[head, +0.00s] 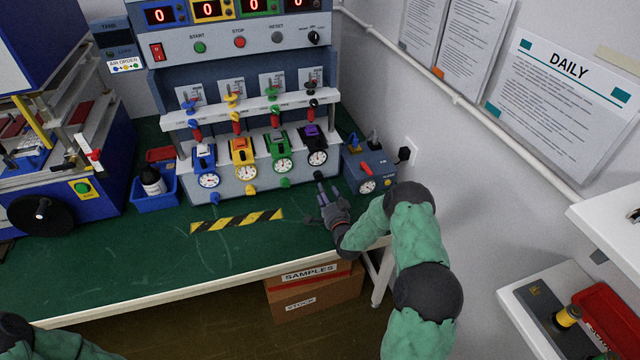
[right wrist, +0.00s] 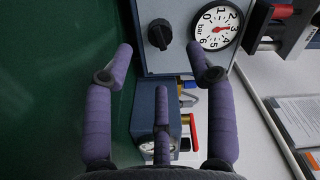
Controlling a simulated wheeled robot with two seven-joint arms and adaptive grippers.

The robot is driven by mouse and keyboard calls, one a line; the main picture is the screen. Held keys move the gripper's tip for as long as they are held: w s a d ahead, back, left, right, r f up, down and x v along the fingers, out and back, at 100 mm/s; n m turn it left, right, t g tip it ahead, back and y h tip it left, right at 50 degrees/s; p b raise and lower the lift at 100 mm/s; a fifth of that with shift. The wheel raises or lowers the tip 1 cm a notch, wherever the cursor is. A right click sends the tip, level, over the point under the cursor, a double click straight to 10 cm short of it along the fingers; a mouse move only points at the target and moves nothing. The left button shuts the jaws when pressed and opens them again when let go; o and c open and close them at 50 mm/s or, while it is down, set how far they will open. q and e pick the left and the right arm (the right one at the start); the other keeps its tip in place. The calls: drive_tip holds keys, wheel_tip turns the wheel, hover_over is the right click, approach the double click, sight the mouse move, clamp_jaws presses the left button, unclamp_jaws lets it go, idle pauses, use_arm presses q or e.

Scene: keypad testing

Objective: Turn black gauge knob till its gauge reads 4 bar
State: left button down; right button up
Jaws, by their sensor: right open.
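The black knob (right wrist: 158,33) sits on the grey panel beside its white round gauge (right wrist: 215,27), whose red needle is visible but too small for me to read surely. In the head view the gauge (head: 317,157) is the rightmost of the row, below a black valve, with the knob (head: 318,176) just under it. My right gripper (head: 324,192) is in front of the knob. In the right wrist view its purple fingers (right wrist: 160,58) are spread open, one on each side of the knob's line, apart from it and empty.
A blue-grey box (head: 368,172) with a gauge and red lever stands right of the knob, close to my right fingers. Yellow, green and blue knobs are to the left. A striped strip (head: 236,221) lies on the green table (head: 150,255), whose front is clear.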

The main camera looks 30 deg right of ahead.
sight(318, 176)
drive_tip(key=b+x, duration=0.1)
drive_tip(key=x, duration=0.5)
drive_tip(key=shift+w, duration=0.35)
clamp_jaws()
